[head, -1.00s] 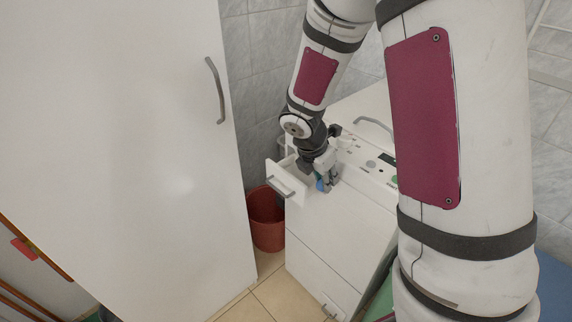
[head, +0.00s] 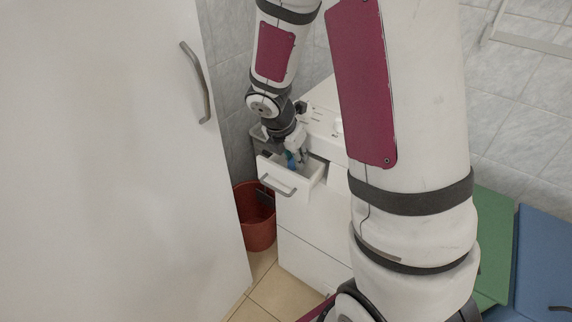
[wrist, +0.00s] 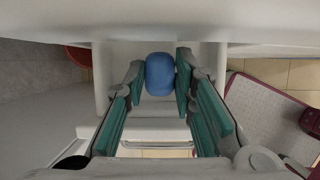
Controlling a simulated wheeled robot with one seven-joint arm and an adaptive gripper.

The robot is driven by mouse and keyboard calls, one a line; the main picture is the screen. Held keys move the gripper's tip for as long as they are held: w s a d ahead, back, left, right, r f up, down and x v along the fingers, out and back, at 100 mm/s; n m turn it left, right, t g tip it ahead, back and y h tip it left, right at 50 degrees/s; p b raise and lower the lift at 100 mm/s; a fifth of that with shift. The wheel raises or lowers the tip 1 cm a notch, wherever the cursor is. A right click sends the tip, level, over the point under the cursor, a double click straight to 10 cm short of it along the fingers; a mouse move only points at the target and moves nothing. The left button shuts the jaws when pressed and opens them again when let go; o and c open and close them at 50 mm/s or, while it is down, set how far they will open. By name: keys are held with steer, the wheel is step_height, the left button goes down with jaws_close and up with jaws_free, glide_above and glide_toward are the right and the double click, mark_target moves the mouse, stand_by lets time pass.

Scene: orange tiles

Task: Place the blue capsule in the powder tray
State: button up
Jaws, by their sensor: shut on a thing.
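The blue capsule (wrist: 160,75) is held between the green-padded fingers of my gripper (wrist: 160,73) in the wrist view. In the head view, my gripper (head: 293,160) is at the pulled-out powder tray (head: 277,178) of the white machine, and the blue capsule (head: 291,160) shows just behind the tray's front panel. The capsule is over or inside the tray opening; I cannot tell whether it touches the tray floor. The tray's walls also show in the wrist view (wrist: 101,78), on either side of the fingers.
A red bucket (head: 256,215) stands on the floor beside the washing machine body (head: 305,225). A tall white cabinet (head: 120,160) fills the left. Tiled wall is close behind the machine. Green and blue panels (head: 545,250) are at the right.

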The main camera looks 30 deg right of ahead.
steer(key=shift+f+b, duration=0.55)
steer(key=shift+f, duration=0.35)
steer(key=shift+f, duration=0.2)
steer(key=o, duration=0.9)
steer(key=shift+c, duration=0.2)
steer(key=shift+r, duration=0.1)
